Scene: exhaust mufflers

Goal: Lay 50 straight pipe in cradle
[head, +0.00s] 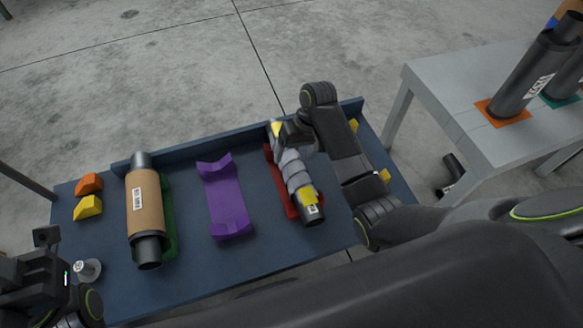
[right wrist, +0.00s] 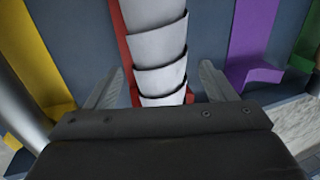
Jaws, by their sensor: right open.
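A pipe wrapped in white-grey bands (head: 296,172), with a dark end and a small label (head: 312,210) too small to read surely, lies along the red cradle (head: 277,186). My right gripper (head: 290,135) is over the far part of this pipe. In the right wrist view the banded pipe (right wrist: 158,50) lies between the two spread fingers (right wrist: 158,88), with gaps on both sides, above the red cradle (right wrist: 123,45). The purple cradle (head: 225,197) is empty. My left gripper (head: 45,262) is at the lower left, partly cut off, its jaws unclear.
A cardboard-wrapped muffler (head: 143,203) lies in the green cradle (head: 168,215). Orange (head: 88,184) and yellow (head: 88,207) blocks sit at the left of the blue table (head: 190,280). A grey table (head: 470,110) with upright dark cylinders (head: 530,80) stands right. My right arm partly hides a yellow cradle (head: 354,125).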

